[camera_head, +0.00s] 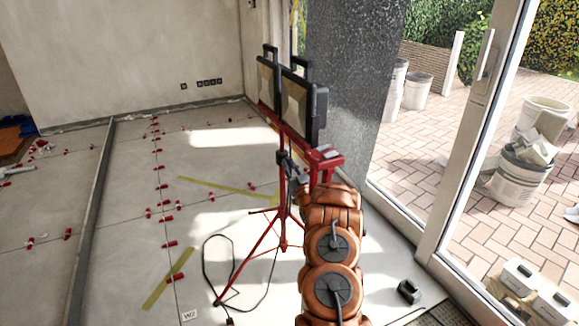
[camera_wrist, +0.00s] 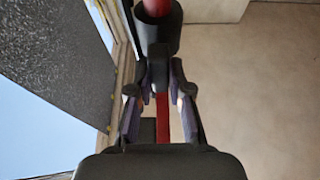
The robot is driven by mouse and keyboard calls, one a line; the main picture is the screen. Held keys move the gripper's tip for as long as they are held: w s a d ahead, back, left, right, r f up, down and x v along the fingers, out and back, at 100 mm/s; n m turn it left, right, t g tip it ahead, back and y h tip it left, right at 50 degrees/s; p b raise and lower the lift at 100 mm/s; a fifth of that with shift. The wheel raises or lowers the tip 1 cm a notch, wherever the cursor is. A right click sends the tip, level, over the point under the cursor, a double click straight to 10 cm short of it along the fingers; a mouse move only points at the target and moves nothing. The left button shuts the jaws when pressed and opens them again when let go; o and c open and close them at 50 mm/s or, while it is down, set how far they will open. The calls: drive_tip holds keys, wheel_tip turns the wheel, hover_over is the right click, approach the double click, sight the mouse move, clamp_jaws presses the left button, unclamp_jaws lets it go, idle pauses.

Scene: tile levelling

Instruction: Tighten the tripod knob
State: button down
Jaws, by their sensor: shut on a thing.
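The red tripod (camera_head: 284,228) stands upright on the tiled floor and carries two work lights (camera_head: 302,102) on a red crossbar. In the wrist view its red pole (camera_wrist: 157,7) runs into a black collar (camera_wrist: 158,36). A dark knob (camera_wrist: 158,73) sits just below the collar, between my fingertips. My gripper (camera_wrist: 159,84) is shut on this knob, one finger on each side. In the head view my gripper (camera_head: 297,183) is at the tripod's column, partly hidden by my orange arm, and the knob cannot be made out there.
A black cable (camera_head: 232,262) lies on the floor by the tripod legs. A dark stone pillar (camera_head: 345,90) stands behind the lights. A glass door frame (camera_head: 470,130) is at the right, with buckets (camera_head: 515,180) outside. Red tile-levelling clips (camera_head: 167,205) dot the floor at left.

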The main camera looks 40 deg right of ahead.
drive_tip(key=shift+m, duration=0.3)
drive_tip(key=m+g+h+b, duration=0.1)
drive_tip(key=m+g+b, duration=0.1)
drive_tip(key=m, duration=0.5)
drive_tip(key=m+g+h+b, duration=0.2)
drive_tip(key=m+g+b, duration=0.1)
drive_tip(key=m, duration=0.4)
drive_tip(key=m+g+h+b, duration=0.1)
drive_tip(key=m+g+b, duration=0.1)
drive_tip(key=m, duration=0.5)
drive_tip(key=shift+f+m+g+h+b, duration=0.15)
drive_tip(key=shift+m+g+h+b, duration=0.15)
drive_tip(key=shift+g+b, duration=0.15)
drive_tip(key=c, duration=1.1)
unclamp_jaws()
drive_tip(key=shift+s, duration=0.1)
